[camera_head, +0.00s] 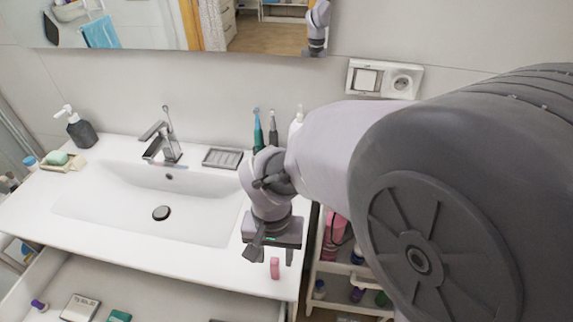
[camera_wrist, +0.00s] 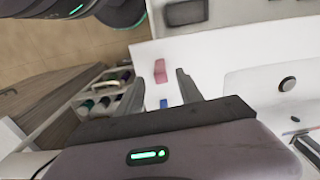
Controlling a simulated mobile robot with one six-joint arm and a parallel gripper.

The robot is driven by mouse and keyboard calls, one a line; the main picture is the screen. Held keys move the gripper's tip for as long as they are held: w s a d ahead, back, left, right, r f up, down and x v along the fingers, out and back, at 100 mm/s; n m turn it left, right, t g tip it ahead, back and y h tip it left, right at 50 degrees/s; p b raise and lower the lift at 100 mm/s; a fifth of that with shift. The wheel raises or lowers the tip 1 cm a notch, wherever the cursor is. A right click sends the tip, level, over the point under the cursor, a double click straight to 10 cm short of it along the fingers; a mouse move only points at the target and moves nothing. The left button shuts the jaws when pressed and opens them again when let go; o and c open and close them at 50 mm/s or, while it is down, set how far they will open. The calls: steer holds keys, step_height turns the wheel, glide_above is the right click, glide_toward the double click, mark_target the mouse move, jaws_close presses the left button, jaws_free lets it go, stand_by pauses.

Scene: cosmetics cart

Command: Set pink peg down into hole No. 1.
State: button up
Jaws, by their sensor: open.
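A pink peg (camera_head: 275,268) shows on the white countertop near its front edge, just below my gripper (camera_head: 275,256). In the wrist view the pink peg (camera_wrist: 160,71) lies beyond my gripper's fingertips (camera_wrist: 158,75), between their lines.
The sink basin (camera_head: 150,205) lies left of my gripper, with a faucet (camera_head: 160,145) behind it. An open drawer (camera_head: 150,290) with several items is below the counter's front edge. A loaded cart (camera_head: 345,265) stands right of the counter. Toothbrushes (camera_head: 258,128) stand behind my wrist.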

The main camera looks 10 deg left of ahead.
mark_target(274, 261)
step_height(274, 261, down, 5)
steer(key=shift+b, duration=1.2)
steer(key=shift+a+r, duration=0.1)
steer(key=shift+r, duration=0.05)
jaws_close()
steer(key=shift+r, duration=0.1)
